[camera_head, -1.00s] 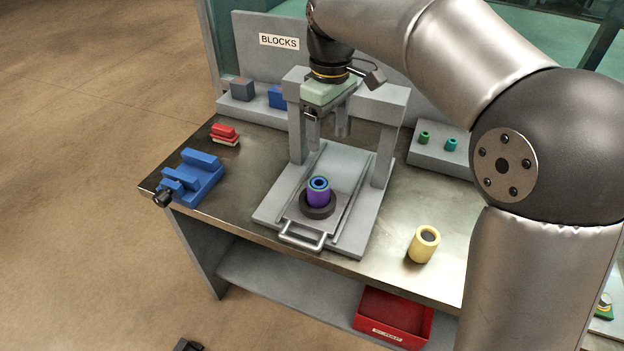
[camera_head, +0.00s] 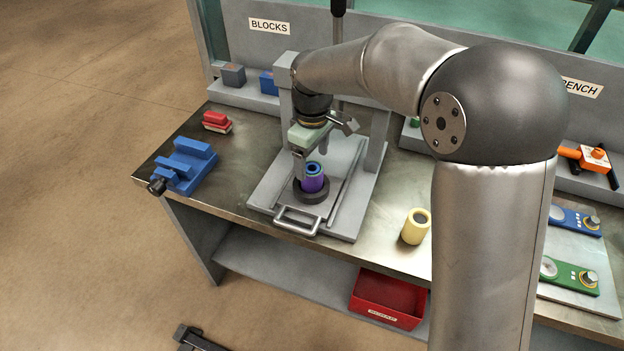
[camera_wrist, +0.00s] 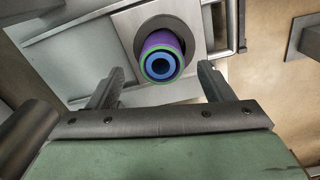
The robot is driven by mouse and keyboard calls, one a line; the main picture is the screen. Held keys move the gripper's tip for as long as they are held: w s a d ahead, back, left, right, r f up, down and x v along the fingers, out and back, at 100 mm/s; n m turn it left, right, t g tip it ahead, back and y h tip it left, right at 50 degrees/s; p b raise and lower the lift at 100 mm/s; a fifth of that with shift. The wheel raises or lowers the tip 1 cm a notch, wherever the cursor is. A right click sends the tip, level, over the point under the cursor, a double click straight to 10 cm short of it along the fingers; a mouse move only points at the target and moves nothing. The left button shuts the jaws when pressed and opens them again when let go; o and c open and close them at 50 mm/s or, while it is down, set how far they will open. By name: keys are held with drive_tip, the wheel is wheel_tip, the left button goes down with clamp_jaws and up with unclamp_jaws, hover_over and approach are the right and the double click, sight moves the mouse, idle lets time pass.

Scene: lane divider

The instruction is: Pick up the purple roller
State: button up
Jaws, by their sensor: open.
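The purple roller (camera_head: 313,181) stands upright in a dark ring holder on the grey sliding tray of the press-like fixture (camera_head: 347,208). Its top shows a green rim and a blue centre with a dark hole. In the wrist view the roller (camera_wrist: 161,58) lies ahead of and between my open fingers, apart from both. My gripper (camera_head: 308,163) is open and empty, low over the tray and close above the roller. It also shows in the wrist view (camera_wrist: 158,88). The ring holder (camera_head: 311,195) surrounds the roller's lower part.
The fixture's grey posts (camera_head: 376,140) stand close to my wrist. A yellow cylinder (camera_head: 416,226) stands to the right, a blue vise (camera_head: 184,166) to the left. A tray handle (camera_head: 297,221) sticks out in front. A red bin (camera_head: 388,299) is on the lower shelf.

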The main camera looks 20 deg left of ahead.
sight(311, 168)
wheel_tip(311, 168, down, 4)
drive_tip(key=shift+s+a+f, duration=0.1)
drive_tip(key=c, duration=1.1)
drive_tip(key=shift+c, duration=0.2)
